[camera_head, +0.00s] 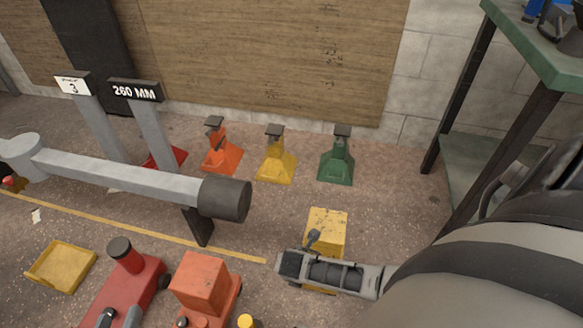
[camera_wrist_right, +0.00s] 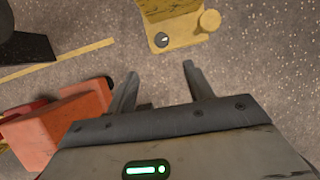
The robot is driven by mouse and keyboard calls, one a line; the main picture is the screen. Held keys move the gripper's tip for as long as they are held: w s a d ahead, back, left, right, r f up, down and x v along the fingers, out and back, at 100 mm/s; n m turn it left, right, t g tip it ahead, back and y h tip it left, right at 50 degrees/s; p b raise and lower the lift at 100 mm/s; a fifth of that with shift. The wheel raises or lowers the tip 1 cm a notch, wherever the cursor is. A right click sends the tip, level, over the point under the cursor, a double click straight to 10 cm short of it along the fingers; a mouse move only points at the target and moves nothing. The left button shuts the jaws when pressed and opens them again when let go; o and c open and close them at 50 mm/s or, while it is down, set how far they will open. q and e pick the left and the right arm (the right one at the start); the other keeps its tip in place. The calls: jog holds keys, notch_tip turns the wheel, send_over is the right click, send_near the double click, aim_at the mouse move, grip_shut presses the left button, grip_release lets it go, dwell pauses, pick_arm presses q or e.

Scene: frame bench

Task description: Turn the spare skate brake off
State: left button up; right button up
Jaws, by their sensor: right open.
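A yellow skate (camera_head: 327,225) with a block on it is on the floor, partly hidden by my right arm. In the right wrist view, the yellow skate (camera_wrist_right: 172,32) has a small dark dial with a pale mark (camera_wrist_right: 161,40) and a yellow knob. An orange skate (camera_head: 203,280) and a red one with a dark post (camera_head: 125,285) are to the left. I cannot tell which is the spare. My right gripper (camera_wrist_right: 160,72) is open and empty, just short of the yellow skate. Grey shapes at the lower left of the head view may be my left gripper (camera_head: 120,317); its jaws are unclear.
A grey tube (camera_head: 120,180) with a black end crosses the left. Orange, yellow and green stands (camera_head: 336,165) line the wall. A yellow tray (camera_head: 62,268) is at lower left. A green-topped bench (camera_head: 550,50) is at right.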

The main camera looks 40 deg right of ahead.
jog(key=b+x, duration=0.3)
jog(key=x, duration=0.2)
jog(key=b+x, duration=0.4)
jog(key=x, duration=0.1)
jog(key=b+x, duration=0.4)
jog(key=x, duration=0.1)
jog(key=shift+s+a+f, duration=0.15)
jog(key=shift+s+f, duration=0.05)
jog(key=shift+s, duration=0.1)
pick_arm(q)
notch_tip(320, 180, up, 9)
jog(key=w+d+m+t+h, duration=0.1)
jog(key=w+m+t+h, duration=0.1)
jog(key=t+h, duration=0.3)
jog(key=shift+r+t, duration=0.2)
jog(key=shift+t, duration=0.6)
pick_arm(e)
jog(key=shift+f, duration=0.1)
pick_arm(q)
jog(key=shift+w, duration=0.1)
pick_arm(e)
jog(key=c, duration=1)
